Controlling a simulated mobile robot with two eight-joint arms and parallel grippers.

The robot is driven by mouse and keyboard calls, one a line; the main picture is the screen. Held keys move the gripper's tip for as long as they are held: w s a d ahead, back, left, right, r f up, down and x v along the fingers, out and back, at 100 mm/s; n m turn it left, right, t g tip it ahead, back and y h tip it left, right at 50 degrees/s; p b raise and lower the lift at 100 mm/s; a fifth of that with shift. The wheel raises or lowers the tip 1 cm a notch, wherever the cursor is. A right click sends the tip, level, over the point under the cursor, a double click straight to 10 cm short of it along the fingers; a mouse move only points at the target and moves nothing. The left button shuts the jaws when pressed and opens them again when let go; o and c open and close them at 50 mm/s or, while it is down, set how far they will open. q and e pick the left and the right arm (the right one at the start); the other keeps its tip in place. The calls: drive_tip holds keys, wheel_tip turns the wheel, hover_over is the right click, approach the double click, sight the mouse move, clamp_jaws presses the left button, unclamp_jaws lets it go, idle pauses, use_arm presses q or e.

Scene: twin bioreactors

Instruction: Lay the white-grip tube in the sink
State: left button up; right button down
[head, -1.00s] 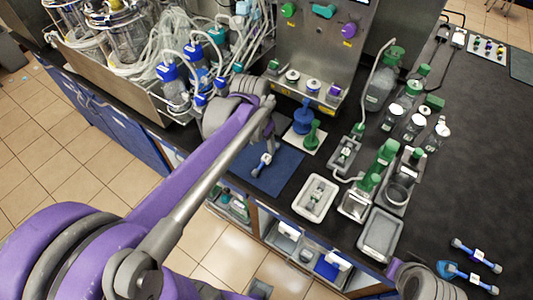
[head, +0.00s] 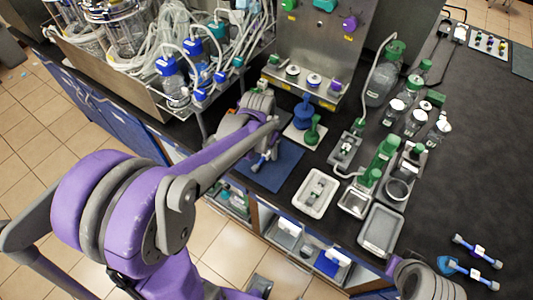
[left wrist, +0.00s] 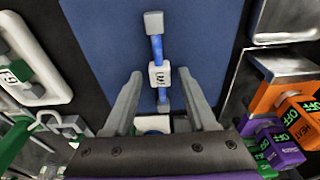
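The white-grip tube (left wrist: 157,50) is a blue tube with grey ends and a white labelled grip around its middle. It lies on the blue mat (left wrist: 100,30), which also shows in the head view (head: 285,170). My left gripper (left wrist: 160,78) is open, with one finger on each side of the tube near the white grip; I see no contact. In the head view the left gripper (head: 268,148) is over the mat and partly hides the tube. A small steel basin (head: 345,208), possibly the sink, stands right of the mat. My right gripper is out of view.
A white tray (head: 305,201) holding a small item stands between mat and basin. A grey tray (head: 365,245) is near the counter's front edge. Green-capped bottles (head: 388,110) stand behind. Two blue tubes (head: 477,251) lie at the right, where the black counter is mostly clear.

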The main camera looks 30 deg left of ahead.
use_arm(q)
clamp_jaws()
